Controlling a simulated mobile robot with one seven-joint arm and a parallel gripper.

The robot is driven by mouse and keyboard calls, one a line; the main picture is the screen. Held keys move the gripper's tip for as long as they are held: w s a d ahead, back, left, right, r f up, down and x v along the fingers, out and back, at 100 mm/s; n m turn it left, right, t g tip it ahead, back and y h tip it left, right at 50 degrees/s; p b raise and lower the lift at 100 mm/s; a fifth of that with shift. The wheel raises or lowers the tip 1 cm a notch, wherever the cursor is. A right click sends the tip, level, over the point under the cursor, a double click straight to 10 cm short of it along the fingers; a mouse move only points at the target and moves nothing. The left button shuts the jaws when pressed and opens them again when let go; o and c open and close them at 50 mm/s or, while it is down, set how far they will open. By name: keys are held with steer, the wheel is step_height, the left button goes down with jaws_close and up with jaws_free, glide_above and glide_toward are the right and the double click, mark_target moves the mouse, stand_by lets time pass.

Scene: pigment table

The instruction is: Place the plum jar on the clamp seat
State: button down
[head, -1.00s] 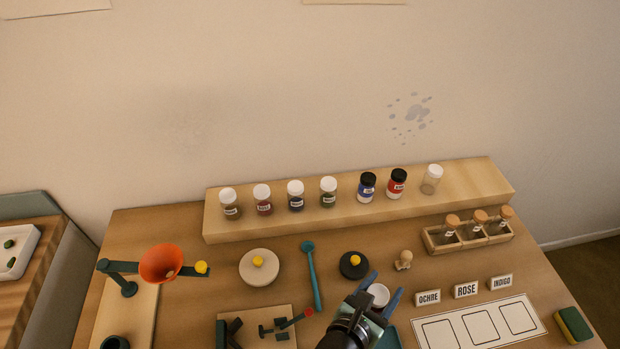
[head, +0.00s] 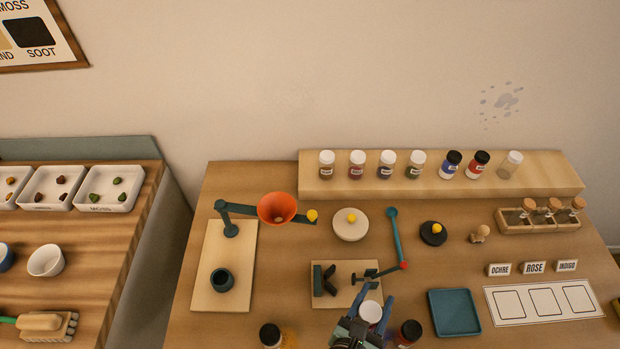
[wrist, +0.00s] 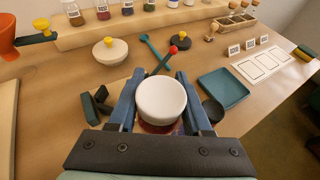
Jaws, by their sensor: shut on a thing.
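My gripper (head: 374,306) is shut on a white-lidded jar, which I take to be the plum jar (head: 370,312). In the wrist view its round white lid (wrist: 162,100) sits between the two blue fingers, with a little dark reddish body below. Its label is hidden. The clamp seat is a pale board (head: 345,295) with a dark V-shaped block (head: 324,280) and a clamp arm ending in a red knob (head: 404,266). The held jar is at the board's front right; its height above the table is unclear. The block also shows left of my gripper in the wrist view (wrist: 97,105).
Black-lidded jars stand at the front left (head: 270,335), beside yellow powder, and close right of my gripper (head: 410,333). A teal tray (head: 455,330) lies to the right. A funnel stand (head: 277,208) is at left. Several jars line the back shelf (head: 440,188).

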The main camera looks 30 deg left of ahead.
steer(key=w+a+n+y+p, duration=0.2)
steer(key=w+a, duration=0.5)
steer(key=a, duration=0.2)
steer(key=b, duration=0.7)
glide_above(343, 273)
step_height(343, 273, down, 9)
steer(key=shift+w+f, duration=0.1)
steer(key=shift+p, duration=0.35)
steer(key=shift+c, duration=1)
jaws_free()
steer(key=v, duration=1.2)
steer(key=shift+r+p, duration=0.3)
steer(key=shift+p, duration=0.1)
